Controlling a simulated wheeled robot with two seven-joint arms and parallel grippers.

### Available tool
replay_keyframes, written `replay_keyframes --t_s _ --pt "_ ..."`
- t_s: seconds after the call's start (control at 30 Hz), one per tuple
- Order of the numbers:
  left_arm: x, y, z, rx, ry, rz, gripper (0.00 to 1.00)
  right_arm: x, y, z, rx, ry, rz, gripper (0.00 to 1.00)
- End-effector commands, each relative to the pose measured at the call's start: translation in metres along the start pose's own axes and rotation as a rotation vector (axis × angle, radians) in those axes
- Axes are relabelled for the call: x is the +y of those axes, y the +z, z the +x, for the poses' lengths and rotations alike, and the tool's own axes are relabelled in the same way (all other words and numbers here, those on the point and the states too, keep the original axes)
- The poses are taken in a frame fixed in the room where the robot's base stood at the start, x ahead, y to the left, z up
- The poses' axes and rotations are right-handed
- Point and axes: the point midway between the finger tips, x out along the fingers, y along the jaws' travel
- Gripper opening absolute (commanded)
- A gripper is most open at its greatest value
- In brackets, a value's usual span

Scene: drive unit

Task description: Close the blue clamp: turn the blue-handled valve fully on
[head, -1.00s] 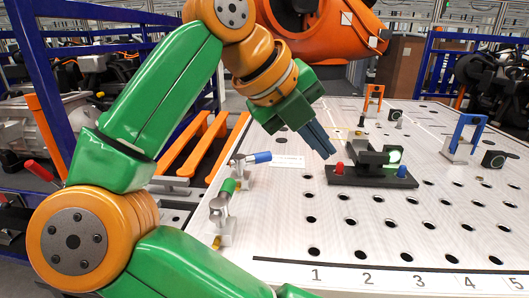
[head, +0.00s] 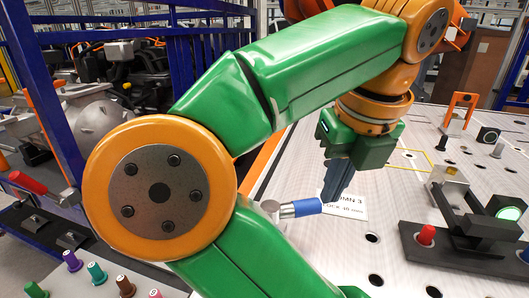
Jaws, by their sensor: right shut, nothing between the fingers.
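The blue-handled valve shows in the head view, its blue handle (head: 302,208) pointing right from a grey metal body (head: 270,206). The valve's lower part is hidden behind my right arm. My right gripper (head: 330,198) points down with its dark fingers shut and empty. Its fingertips are at the free end of the blue handle; I cannot tell whether they touch it. The blue clamp cannot be made out here. My left gripper is out of view.
An orange bracket (head: 461,110) stands farther back. Several coloured pegs are at lower left.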

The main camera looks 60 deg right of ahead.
Motion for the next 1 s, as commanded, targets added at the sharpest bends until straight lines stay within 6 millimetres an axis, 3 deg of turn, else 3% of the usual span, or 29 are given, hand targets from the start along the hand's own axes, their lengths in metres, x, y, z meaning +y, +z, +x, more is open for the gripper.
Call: replay_keyframes --t_s 0.37,0.6,1.0 --pt "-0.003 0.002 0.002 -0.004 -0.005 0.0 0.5 0.0 -0.001 0.082 0.005 -0.002 0.003 0.0" --pt "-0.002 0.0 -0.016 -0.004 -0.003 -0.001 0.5 -0.001 0.029 0.096 0.004 -0.005 0.0 0.0" --pt "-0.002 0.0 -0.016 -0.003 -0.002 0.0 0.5 -0.001 0.034 0.101 0.001 -0.004 0.001 0.0"
